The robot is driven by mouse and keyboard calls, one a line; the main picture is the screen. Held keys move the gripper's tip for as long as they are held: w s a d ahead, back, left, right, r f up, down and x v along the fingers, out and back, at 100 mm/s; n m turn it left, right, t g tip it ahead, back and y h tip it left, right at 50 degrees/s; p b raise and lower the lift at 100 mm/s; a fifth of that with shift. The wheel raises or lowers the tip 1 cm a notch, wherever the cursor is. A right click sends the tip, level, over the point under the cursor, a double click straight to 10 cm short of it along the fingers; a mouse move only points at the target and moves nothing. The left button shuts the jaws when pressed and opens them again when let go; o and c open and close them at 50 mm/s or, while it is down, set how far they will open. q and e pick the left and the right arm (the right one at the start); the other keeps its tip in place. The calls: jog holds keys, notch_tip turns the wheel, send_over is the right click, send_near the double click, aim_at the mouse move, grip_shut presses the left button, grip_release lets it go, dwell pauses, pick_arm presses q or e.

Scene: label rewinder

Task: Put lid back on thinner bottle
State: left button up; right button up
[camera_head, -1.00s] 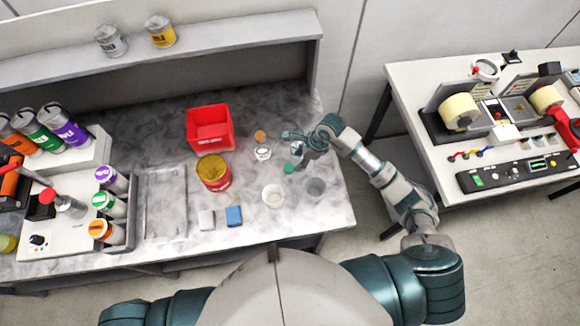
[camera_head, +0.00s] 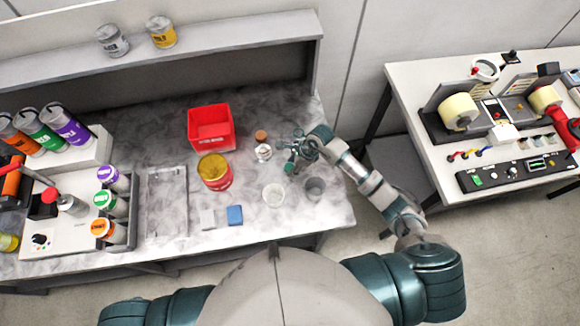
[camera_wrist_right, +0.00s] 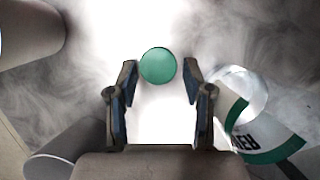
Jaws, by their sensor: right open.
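The green lid (camera_head: 289,168) lies on the marbled table, close to my right gripper (camera_head: 297,160) in the head view. In the right wrist view the round green lid (camera_wrist_right: 158,65) sits just ahead of and between the fingertips of my right gripper (camera_wrist_right: 160,75). That gripper is open, pointing down, with nothing held. The thinner bottle (camera_wrist_right: 268,135), white with a green band and partly readable lettering, stands right of the fingers in the wrist view, with its top appearing open. In the head view my gripper mostly hides it. My left gripper is out of view.
A white cup (camera_head: 273,194) and a grey cup (camera_head: 314,188) stand close to the lid. A small bottle (camera_head: 263,152) with an orange cap beside it, a yellow-topped red can (camera_head: 214,172) and a red bin (camera_head: 211,128) stand further left. The table's right edge is close.

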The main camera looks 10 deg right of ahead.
aim_at(292, 167)
jog(key=c, duration=0.5)
jog(key=shift+o, duration=0.2)
jog(key=shift+a, duration=0.3)
jog(key=shift+r, duration=0.55)
jog(key=r, duration=0.2)
jog(key=r+b, duration=0.1)
jog(key=r, duration=0.4)
jog(key=shift+d+r+b, duration=0.25)
jog(key=shift+r+b, duration=0.05)
jog(key=shift+b, duration=0.05)
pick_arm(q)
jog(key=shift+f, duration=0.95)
pick_arm(e)
jog(key=shift+a+r, duration=0.15)
jog(key=shift+r, duration=0.55)
